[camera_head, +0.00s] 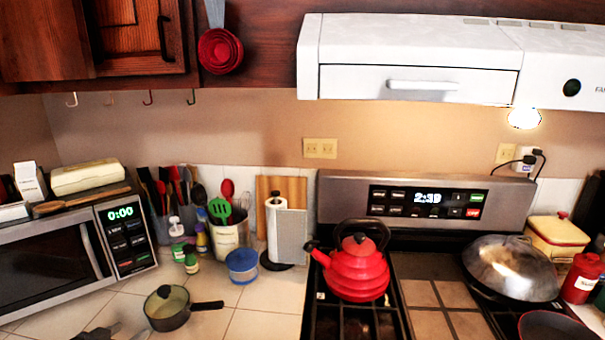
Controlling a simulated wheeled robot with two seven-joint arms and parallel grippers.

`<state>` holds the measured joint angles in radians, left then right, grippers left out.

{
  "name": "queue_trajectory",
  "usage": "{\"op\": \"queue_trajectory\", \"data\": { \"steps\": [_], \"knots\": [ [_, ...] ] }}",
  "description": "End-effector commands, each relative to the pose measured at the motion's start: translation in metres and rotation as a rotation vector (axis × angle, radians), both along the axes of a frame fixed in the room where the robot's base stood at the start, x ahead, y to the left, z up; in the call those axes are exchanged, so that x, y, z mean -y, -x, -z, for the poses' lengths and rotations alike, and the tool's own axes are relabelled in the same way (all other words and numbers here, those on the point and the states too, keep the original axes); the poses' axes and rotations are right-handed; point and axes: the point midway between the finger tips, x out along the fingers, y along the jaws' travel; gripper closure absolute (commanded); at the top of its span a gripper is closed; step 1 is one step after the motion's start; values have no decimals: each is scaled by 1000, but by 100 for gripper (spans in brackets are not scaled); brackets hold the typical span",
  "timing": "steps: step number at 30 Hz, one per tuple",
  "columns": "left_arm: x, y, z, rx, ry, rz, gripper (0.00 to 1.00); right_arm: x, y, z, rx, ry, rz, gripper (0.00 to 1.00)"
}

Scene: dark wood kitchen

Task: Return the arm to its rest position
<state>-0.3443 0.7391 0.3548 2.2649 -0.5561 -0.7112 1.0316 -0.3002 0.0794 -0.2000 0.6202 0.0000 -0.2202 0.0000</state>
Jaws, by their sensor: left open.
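My left gripper (118,333) only just shows at the bottom edge, left of centre, with its tips over the tiled counter. It is open, and I see nothing between its fingers. The rest of my left arm is out of the picture. A small dark saucepan (168,308) with its handle pointing right stands on the counter, to the right of the gripper and apart from it as far as I can tell. My right gripper is not in view.
A microwave (60,262) stands at the left. A utensil crock (231,240), a blue-lidded tub (242,266) and a paper towel holder (280,230) stand behind the saucepan. A red kettle (357,272) and a lidded pan (511,270) sit on the stove. The counter right of the saucepan is clear.

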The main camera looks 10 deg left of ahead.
Motion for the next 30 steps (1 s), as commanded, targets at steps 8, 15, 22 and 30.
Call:
{"op": "queue_trajectory", "data": {
  "steps": [8,15,22,30],
  "knots": [
    [94,105,118,-387,-97,-71,46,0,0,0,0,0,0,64],
    [160,174,151,-654,-82,11,46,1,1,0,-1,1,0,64],
    [207,214,173,-825,-45,118,46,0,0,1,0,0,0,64],
    [208,200,261,-857,-50,120,46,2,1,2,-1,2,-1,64]
  ]
}}
